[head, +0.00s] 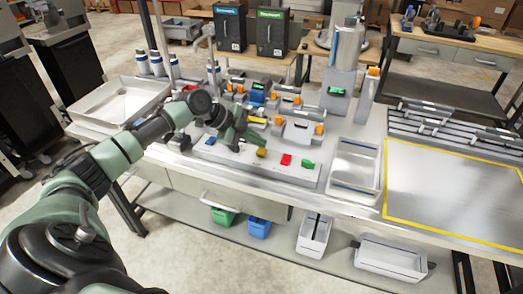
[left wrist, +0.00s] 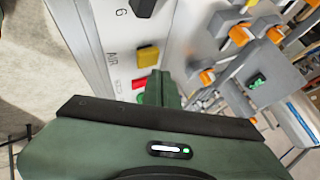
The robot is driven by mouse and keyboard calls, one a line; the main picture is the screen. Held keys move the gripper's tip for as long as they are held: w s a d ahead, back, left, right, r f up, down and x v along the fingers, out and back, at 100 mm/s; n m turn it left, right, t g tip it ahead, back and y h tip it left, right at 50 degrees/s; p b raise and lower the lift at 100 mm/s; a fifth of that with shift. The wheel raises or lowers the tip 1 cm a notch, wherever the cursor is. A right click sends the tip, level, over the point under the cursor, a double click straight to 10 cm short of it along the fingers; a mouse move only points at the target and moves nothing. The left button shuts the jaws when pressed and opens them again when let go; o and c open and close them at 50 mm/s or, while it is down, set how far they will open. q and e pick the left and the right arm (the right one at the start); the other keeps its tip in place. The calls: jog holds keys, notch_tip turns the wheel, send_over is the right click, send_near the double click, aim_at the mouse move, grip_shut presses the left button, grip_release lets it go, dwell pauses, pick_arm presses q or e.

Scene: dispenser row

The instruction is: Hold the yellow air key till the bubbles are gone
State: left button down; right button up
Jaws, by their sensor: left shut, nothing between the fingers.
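The yellow air key (head: 262,152) is a small block on the light front panel (head: 225,155). In the left wrist view the yellow key (left wrist: 148,56) sits beside the printed word AIR. My left gripper (head: 237,146) is shut and empty, just left of the yellow key in the head view. In the left wrist view its green fingers (left wrist: 163,76) end close to the yellow key; I cannot tell whether they touch it. No bubbles can be made out in either view. My right gripper is not in view.
A red key (head: 286,160) and a green key (head: 308,165) stand right of the yellow one. A blue key (head: 210,141) is to the left. Dispensers with orange parts (head: 319,129) stand behind the panel. An empty grey tray (head: 353,171) lies to the right.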

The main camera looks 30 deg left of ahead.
aim_at(258, 151)
pick_arm(q)
jog(key=shift+r+p, duration=1.5)
jog(key=shift+r, duration=1.05)
jog(key=shift+f, duration=0.1)
